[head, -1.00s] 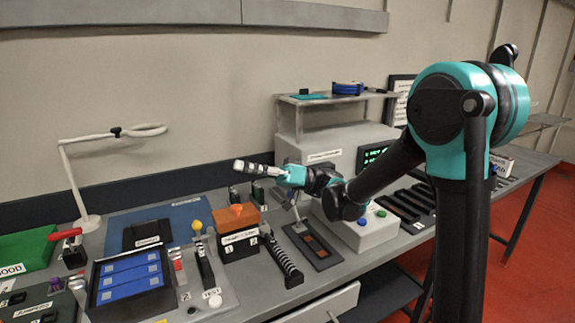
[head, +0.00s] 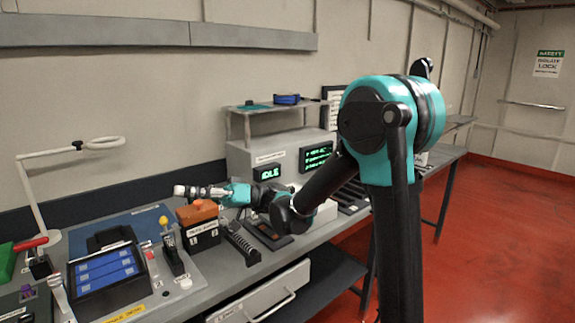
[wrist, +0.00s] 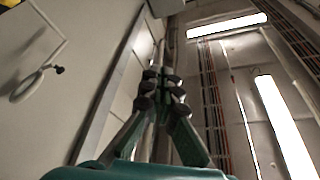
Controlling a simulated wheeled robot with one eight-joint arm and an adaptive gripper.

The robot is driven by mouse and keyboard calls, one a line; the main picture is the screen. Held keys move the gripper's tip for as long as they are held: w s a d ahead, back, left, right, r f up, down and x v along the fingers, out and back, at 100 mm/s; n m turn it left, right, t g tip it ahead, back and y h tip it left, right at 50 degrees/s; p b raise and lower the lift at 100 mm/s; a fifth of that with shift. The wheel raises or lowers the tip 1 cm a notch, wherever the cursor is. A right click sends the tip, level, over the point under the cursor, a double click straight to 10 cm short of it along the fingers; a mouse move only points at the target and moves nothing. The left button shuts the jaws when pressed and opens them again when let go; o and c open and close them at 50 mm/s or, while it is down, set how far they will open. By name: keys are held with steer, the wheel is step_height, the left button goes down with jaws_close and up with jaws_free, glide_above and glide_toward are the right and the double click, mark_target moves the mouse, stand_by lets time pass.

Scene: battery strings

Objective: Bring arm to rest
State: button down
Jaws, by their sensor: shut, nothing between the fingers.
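My gripper (head: 186,190) is at the end of my bent teal and black arm, above the workbench, pointing left in the head view. It is close to the orange-topped black box (head: 200,228), and appears above and behind it. In the wrist view my gripper (wrist: 163,75) has its fingers together with nothing between them. The wrist camera looks up past the fingers toward the ceiling lights and the wall.
Red floor (head: 500,220) is clear at right.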

steer(key=d+f+m+t+h, duration=0.9)
steer(key=d+f+m+t, duration=0.2)
steer(key=d+f, duration=0.95)
steer(key=s+d+f+m+t+h, duration=0.1)
steer(key=d+f+h, duration=0.4)
steer(key=d, duration=0.6)
steer(key=s+d+f+m+t+h, duration=0.2)
steer(key=s+d+f+m+h, duration=0.1)
steer(key=d, duration=0.8)
step_height(320, 180, down, 4)
steer(key=shift+d+r+m+h, duration=0.2)
steer(key=shift+d+m+h, duration=0.15)
steer(key=shift+m+h, duration=0.6)
